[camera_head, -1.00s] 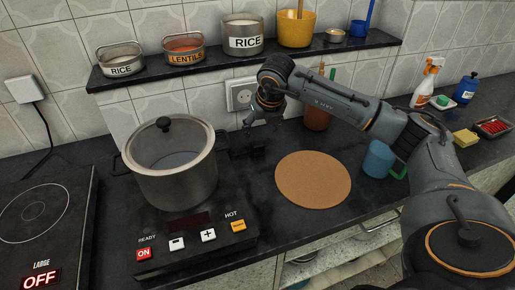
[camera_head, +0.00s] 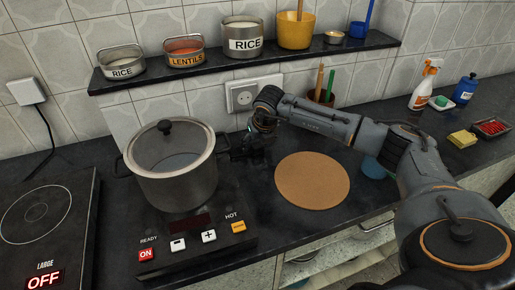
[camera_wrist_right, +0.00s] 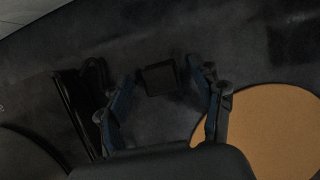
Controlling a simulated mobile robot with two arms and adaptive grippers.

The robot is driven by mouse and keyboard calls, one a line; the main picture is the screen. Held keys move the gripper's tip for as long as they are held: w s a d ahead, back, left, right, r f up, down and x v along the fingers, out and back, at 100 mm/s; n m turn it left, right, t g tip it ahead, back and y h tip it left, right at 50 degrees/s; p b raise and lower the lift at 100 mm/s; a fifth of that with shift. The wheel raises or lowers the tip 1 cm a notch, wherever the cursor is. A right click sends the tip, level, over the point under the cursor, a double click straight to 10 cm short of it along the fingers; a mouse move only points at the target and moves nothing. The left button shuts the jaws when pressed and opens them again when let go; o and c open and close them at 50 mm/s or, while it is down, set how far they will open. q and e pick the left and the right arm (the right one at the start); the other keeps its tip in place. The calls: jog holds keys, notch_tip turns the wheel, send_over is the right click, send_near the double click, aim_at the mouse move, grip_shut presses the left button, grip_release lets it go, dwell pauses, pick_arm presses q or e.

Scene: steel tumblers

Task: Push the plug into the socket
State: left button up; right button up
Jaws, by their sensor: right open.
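The plug appears to be the small dark block (camera_wrist_right: 160,79) on the dark counter, lying between the finger pads in the right wrist view with a gap on each side. My right gripper (camera_head: 256,146) is low over the counter, just right of the pot, and hides the plug in the head view. In the right wrist view my right gripper (camera_wrist_right: 166,75) is open, its fingers on either side of the block. The white wall socket (camera_head: 241,97) is on the tiles behind and above the gripper, empty as far as I see. My left gripper is out of view.
A lidded steel pot (camera_head: 172,185) stands on the hob close left of the gripper. A round cork mat (camera_head: 312,181) lies to the right. A shelf (camera_head: 150,78) with tins overhangs the back. A utensil holder (camera_head: 321,97) stands right of the socket.

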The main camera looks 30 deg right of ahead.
aim_at(258, 144)
jog(key=shift+w+f, duration=0.15)
jog(key=shift+f, duration=0.25)
jog(key=c, duration=1.2)
jog(key=shift+o, duration=0.2)
notch_tip(258, 144, up, 10)
jog(key=shift+r+b, duration=0.1)
jog(key=shift+b, duration=0.45)
